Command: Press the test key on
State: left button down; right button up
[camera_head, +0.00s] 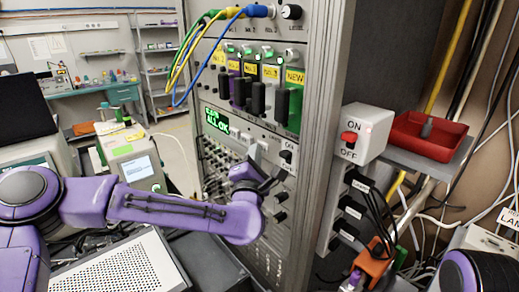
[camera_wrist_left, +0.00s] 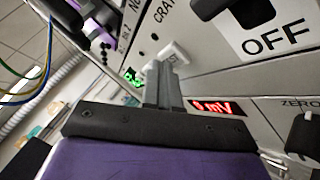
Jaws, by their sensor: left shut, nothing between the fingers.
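The rack panel's white key (camera_wrist_left: 175,52), with partly covered lettering beside it, shows in the left wrist view; it looks like the test key. My left gripper (camera_wrist_left: 164,82) is shut and empty, its grey fingertips right at the key. I cannot tell whether they touch it. My own wrist hides part of the panel there. A red display (camera_wrist_left: 217,107) showing mV is beside the fingers in the wrist view.
Cables and labelled modules (camera_head: 260,82) project from the rack above my left wrist. A white ON/OFF box (camera_head: 362,133) with a red switch and a red tray (camera_head: 428,136) are right of the rack. A grey vented box (camera_head: 120,270) lies below my left arm.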

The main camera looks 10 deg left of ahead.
pick_arm(q)
jog(key=shift+w+d, duration=0.15)
dwell(0.3)
jog(key=shift+s+a+b, duration=0.35)
jog(key=shift+s+a, duration=0.4)
jog(key=shift+s, duration=0.25)
jog(key=s+a, duration=0.1)
jog(key=s, duration=0.1)
jog(key=s+a+b, duration=0.1)
jog(key=s+a, duration=0.1)
dwell(0.6)
